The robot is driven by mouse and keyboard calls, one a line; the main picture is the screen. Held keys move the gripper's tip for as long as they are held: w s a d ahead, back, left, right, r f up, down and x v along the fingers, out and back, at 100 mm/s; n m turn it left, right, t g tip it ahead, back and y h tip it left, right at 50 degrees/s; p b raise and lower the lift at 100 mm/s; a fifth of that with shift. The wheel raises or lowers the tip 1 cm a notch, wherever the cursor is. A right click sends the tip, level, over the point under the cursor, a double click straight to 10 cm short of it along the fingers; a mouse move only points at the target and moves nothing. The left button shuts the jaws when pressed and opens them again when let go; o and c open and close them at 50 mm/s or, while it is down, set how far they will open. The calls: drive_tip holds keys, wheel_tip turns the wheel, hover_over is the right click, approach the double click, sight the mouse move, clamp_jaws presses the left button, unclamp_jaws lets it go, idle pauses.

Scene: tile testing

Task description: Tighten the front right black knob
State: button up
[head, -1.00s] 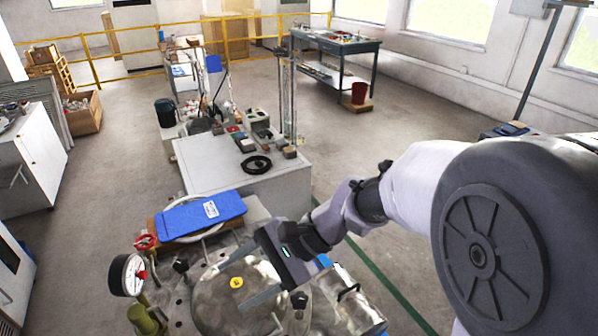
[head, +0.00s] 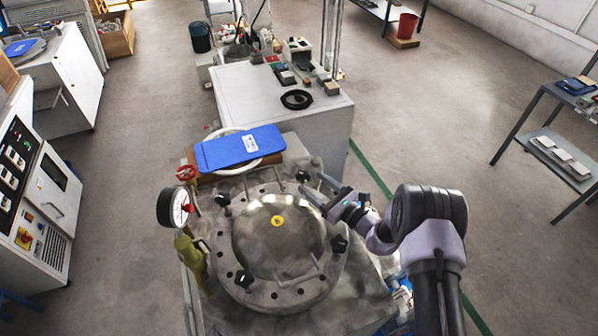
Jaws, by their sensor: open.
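A round metal lid (head: 270,245) lies on the test vessel, with a shiny dome and a yellow sticker in its middle. Black knobs stand around its rim. The front right black knob (head: 338,243) is in plain view at the lid's right edge. Others are the front left knob (head: 243,279), back left knob (head: 223,199) and back right knob (head: 302,176). My gripper (head: 311,182) is open, its fingers pointing left near the back right knob. It is above and left of the front right knob in the picture, apart from it. Whether it touches the back right knob I cannot tell.
A pressure gauge (head: 179,207) on a yellow-green fitting and a red valve handle (head: 187,173) stand left of the lid. A white cabinet (head: 240,101) stands further back. Open floor lies to the right.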

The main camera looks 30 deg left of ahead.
drive_tip(key=b+x, duration=0.1)
drive_tip(key=x, duration=0.7)
drive_tip(key=shift+w+a+b, duration=0.1)
drive_tip(key=shift+a+b, duration=0.05)
drive_tip(key=shift+b, duration=0.2)
